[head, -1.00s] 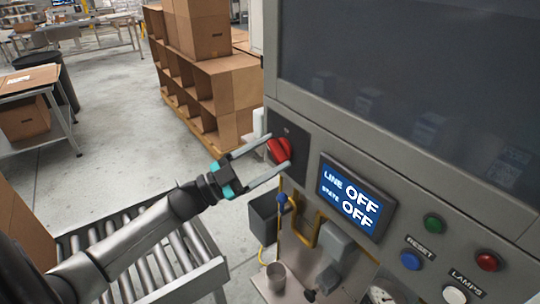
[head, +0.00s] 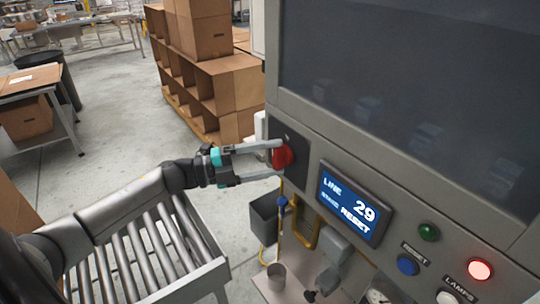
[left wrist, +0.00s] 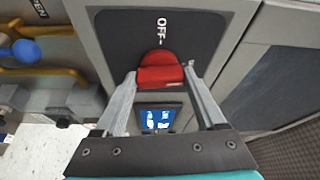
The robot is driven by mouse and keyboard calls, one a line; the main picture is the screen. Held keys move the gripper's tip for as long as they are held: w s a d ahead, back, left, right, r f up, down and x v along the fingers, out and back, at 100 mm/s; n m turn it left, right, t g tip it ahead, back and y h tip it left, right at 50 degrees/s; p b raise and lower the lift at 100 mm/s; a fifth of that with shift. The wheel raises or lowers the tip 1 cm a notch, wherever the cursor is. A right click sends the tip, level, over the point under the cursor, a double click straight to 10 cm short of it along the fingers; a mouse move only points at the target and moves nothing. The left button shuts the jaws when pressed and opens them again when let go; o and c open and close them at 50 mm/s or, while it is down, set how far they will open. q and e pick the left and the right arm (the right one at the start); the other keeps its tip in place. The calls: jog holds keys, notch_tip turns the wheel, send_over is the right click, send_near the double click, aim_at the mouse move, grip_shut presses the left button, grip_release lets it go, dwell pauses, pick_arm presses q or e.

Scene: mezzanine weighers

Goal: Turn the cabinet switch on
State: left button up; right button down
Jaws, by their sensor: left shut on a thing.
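The cabinet switch is a red rotary knob (head: 283,157) on a dark plate on the cabinet front. In the left wrist view the left gripper's fingertips (left wrist: 158,78) flank the knob. My right gripper is not in view.
Right of the display are a green button (head: 429,232), a blue button (head: 408,265) by "RESET", a lit red lamp (head: 480,270) and a white button. A roller conveyor (head: 150,240) lies at lower left. Cardboard shelving (head: 215,95) stands behind.

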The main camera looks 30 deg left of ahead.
pick_arm(q)
jog(key=shift+m, duration=0.6)
jog(key=shift+g+y, duration=0.3)
jog(key=o, duration=1.3)
jog(key=p+v, duration=0.1)
jog(key=v, duration=1.4)
jog(key=shift+s+a, duration=0.1)
